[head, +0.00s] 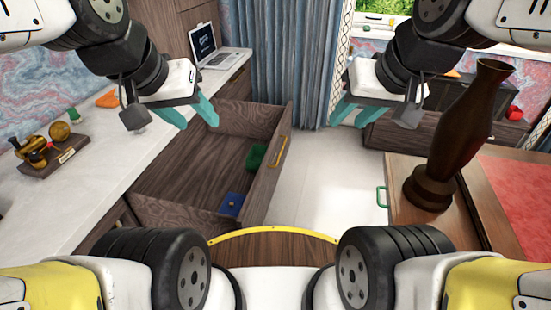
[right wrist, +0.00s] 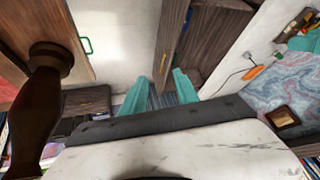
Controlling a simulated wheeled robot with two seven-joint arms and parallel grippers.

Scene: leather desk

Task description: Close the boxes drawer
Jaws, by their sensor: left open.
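The dark wooden drawer (head: 185,215) stands pulled out from the desk at the left in the head view. A green box (head: 256,157) and a blue box (head: 231,204) lie inside it. Its front panel carries a yellow handle (head: 281,151). In the right wrist view the drawer's front panel (right wrist: 172,42) shows beyond the fingers. My left gripper (head: 194,114) is open and appears above the drawer's rear part, not gripping anything. My right gripper (head: 355,112) is open and empty, to the right of the drawer and apart from it; its teal fingers also show in the right wrist view (right wrist: 160,90).
A dark vase (head: 462,135) stands on the wooden table at the right, near my right arm. A green handle (head: 382,197) is on that table's side. The white desktop (head: 85,165) holds a laptop (head: 211,47) and a stamp set (head: 48,155). The pale floor (head: 325,185) between is clear.

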